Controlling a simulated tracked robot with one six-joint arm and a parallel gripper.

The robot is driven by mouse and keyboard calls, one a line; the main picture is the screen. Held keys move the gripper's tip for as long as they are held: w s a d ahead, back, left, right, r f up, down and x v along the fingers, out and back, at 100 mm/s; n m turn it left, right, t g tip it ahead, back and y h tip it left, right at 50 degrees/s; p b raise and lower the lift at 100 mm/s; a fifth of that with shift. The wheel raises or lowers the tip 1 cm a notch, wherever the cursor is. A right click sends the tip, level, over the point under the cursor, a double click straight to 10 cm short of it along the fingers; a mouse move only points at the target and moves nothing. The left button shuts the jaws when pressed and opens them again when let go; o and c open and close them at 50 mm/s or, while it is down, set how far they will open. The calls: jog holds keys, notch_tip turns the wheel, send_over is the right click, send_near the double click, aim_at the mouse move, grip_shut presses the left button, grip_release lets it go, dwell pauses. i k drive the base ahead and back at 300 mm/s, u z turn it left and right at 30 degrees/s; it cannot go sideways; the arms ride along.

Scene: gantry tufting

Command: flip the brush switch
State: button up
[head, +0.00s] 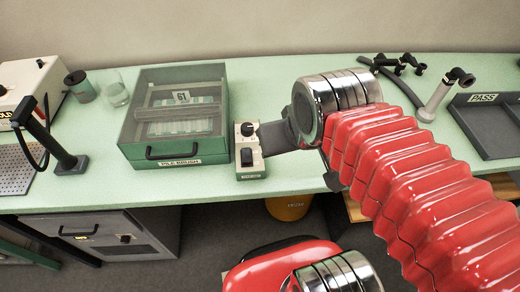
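The brush switch is on a small cream control box (250,168) that stands against the right side of the pile brush unit (190,149). The box carries a round black knob (247,129) at its back and a black rocker switch (246,157) nearer the front. The rocker's position is too small to tell. The pile brush unit is a green box with a clear lid, a black front handle and a "PILE BRUSH" label. My gripper (272,139) is a dark grey shape just right of the control box, close to the knob. Its fingertips cannot be told apart, nor whether it touches the box.
A black post (67,160) and a white instrument box (25,85) stand at left, near a green cup (80,86) and a clear glass (116,90). At right are black-and-grey pipe fittings (440,95) and a dark "PASS" tray (490,128). Bare green bench lies before the unit.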

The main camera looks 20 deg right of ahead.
aim_at(246, 152)
jog(key=z, duration=0.2)
jog(key=k, duration=1.2)
jog(key=u, duration=0.95)
jog(key=i, duration=1)
